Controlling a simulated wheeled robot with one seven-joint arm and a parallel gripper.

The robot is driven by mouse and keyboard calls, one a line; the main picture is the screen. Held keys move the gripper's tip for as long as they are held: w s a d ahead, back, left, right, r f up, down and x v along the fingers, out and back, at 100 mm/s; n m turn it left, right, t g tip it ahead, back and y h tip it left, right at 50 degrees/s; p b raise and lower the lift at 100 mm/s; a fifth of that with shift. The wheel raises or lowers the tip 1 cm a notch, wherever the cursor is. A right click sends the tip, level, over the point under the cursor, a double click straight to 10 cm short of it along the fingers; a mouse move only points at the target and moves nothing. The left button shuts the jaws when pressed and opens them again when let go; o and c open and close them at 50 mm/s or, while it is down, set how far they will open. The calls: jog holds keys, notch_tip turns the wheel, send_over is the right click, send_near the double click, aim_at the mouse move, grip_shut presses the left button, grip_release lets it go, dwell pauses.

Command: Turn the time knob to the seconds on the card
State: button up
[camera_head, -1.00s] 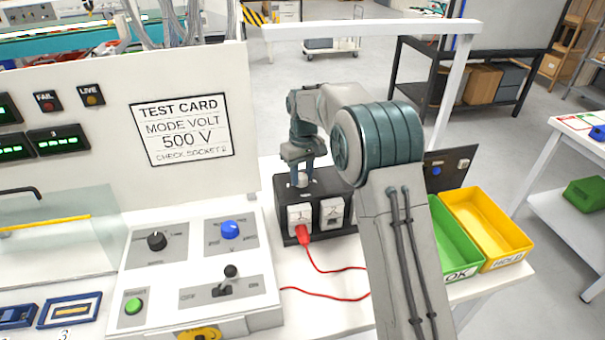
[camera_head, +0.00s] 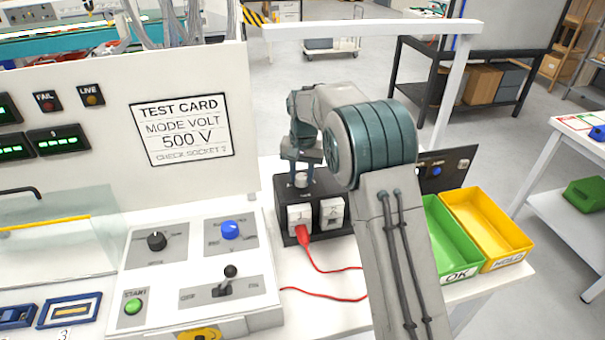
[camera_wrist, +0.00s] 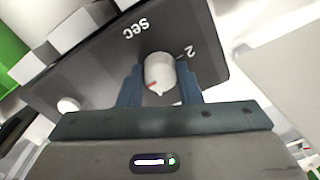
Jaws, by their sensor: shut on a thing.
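The time knob is a pale round knob (camera_wrist: 160,72) with a red mark, on a dark panel printed "sec" and "2" in the wrist view. The red mark sits on the knob's side toward my gripper. My gripper (camera_wrist: 159,88) is shut on the knob, one dark finger on each side. In the head view my gripper (camera_head: 299,178) reaches down to the knob on top of the black box (camera_head: 283,210). The rest of the scale is hidden. The test card (camera_head: 182,129) reads "MODE VOLT", "500 V" and "CHECK SOCKET 2"; I see no seconds on it.
A red plug (camera_head: 303,235) with a red cable sits in the box's left white socket. The control panel (camera_head: 198,265) with black and blue knobs, a lever and a green button stands left. Green (camera_head: 461,272) and yellow (camera_head: 508,262) bins stand right, beyond my arm.

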aim_at(303, 176)
jog(key=shift+w+r+m, duration=0.1)
jog(key=shift+r+m, duration=0.05)
jog(key=shift+m, duration=0.15)
jog(key=o, duration=1)
jog(key=shift+c, duration=0.2)
notch_tip(303, 176, up, 14)
jog(key=shift+d+f+b, duration=0.2)
jog(key=shift+b, duration=0.25)
